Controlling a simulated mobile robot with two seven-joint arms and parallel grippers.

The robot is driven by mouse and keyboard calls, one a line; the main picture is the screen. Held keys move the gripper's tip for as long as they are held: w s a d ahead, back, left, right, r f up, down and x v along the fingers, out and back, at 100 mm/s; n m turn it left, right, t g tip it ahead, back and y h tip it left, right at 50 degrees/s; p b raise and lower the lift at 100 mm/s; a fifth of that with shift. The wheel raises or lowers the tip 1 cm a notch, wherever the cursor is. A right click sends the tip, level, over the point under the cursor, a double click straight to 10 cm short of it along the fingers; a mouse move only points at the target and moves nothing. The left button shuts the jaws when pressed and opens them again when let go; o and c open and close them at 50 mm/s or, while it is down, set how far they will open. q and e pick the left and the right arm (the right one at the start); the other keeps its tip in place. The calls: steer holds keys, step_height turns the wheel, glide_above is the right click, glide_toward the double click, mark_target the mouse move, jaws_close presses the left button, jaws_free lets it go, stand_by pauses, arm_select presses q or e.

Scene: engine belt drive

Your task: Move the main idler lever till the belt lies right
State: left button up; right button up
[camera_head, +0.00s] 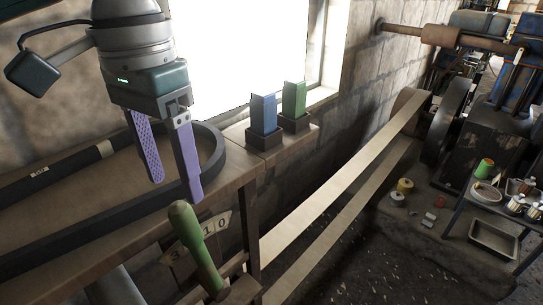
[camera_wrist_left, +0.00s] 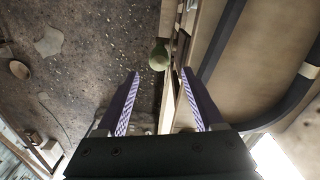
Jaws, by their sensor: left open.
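The lever's green handle (camera_head: 198,248) stands tilted beside the workbench edge at the bottom of the head view. It also shows in the left wrist view (camera_wrist_left: 159,54), ahead of the fingertips and roughly between them. My left gripper (camera_head: 174,190) has its two purple fingers spread and empty. In the head view it hangs just above and left of the handle's top, apart from it. The pale flat belt (camera_head: 340,187) runs in two strands from the lower middle up to the drum at the right. Its near end is hidden. My right gripper is not in view.
A numbered plate (camera_head: 215,225) sits behind the handle. The wooden bench (camera_head: 120,225) carries a large dark hoop (camera_head: 95,240). Blue (camera_head: 263,113) and green (camera_head: 294,99) blocks stand in dark holders by the window. A small table with dishes and tools (camera_head: 500,195) stands at right.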

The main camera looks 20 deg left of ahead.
mark_target(185, 220)
arm_select(q)
step_height(185, 220, down, 8)
steer(key=shift+s+d+f, duration=0.1)
steer(key=shift+s, duration=0.05)
steer(key=shift+c, duration=0.3)
jaws_close()
stand_by(0.4)
stand_by(0.8)
